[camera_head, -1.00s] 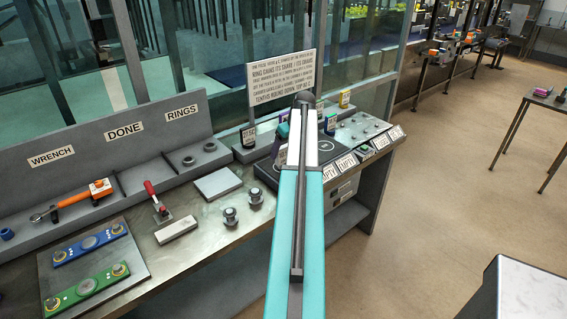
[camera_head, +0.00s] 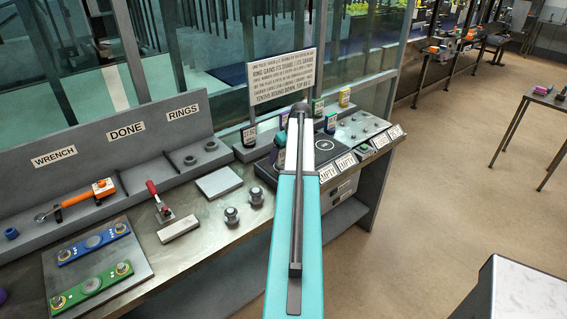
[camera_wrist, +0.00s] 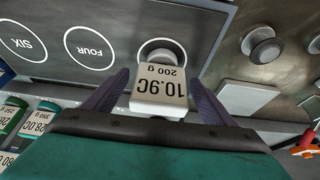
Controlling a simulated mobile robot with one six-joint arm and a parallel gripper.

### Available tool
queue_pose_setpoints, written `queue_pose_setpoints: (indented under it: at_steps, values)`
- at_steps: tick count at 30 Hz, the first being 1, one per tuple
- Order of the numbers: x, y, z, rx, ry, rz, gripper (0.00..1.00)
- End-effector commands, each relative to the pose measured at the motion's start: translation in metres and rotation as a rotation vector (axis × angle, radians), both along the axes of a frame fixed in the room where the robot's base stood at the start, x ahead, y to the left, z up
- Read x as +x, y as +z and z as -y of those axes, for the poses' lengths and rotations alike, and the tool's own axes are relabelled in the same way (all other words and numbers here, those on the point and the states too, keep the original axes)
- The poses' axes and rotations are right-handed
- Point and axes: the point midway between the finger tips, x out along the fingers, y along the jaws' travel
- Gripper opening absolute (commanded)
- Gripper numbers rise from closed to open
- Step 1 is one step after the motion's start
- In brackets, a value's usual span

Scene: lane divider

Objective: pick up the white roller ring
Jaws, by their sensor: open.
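A white block-like piece (camera_wrist: 159,90) labelled "10.9C 200 g" stands between the fingers in the wrist view. It is the only white piece by the jaws; I cannot tell from its shape that it is a ring. My gripper (camera_wrist: 158,79) is open, with one purple finger on each side of the piece. Whether either finger touches it cannot be told. Just beyond it is a white circle with grey inside, partly covered by the piece. In the head view my own arm hides the piece and most of the gripper.
The dark mat (camera_wrist: 112,22) bears circles marked "SIX" and "FOUR". Green and blue labelled containers (camera_wrist: 42,122) stand at left in the wrist view. Two grey knobs (camera_head: 231,215) and a flat grey plate (camera_head: 219,182) are on the bench. Two dark rings sit under the RINGS sign (camera_head: 183,116).

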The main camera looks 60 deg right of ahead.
Motion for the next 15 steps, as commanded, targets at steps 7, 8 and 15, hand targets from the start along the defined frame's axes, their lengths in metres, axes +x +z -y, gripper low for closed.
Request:
queue_pose_setpoints:
  at_steps: [7,8,15]
  values:
    - [0.0,0.0002,-0.0001,0.0,0.0,0.0,0.63]
    - [-0.0001,0.0002,0.0,0.0,0.0,0.0,0.58]
    - [0.0002,0.0006,0.0001,0.0,0.0,0.001,0.29]
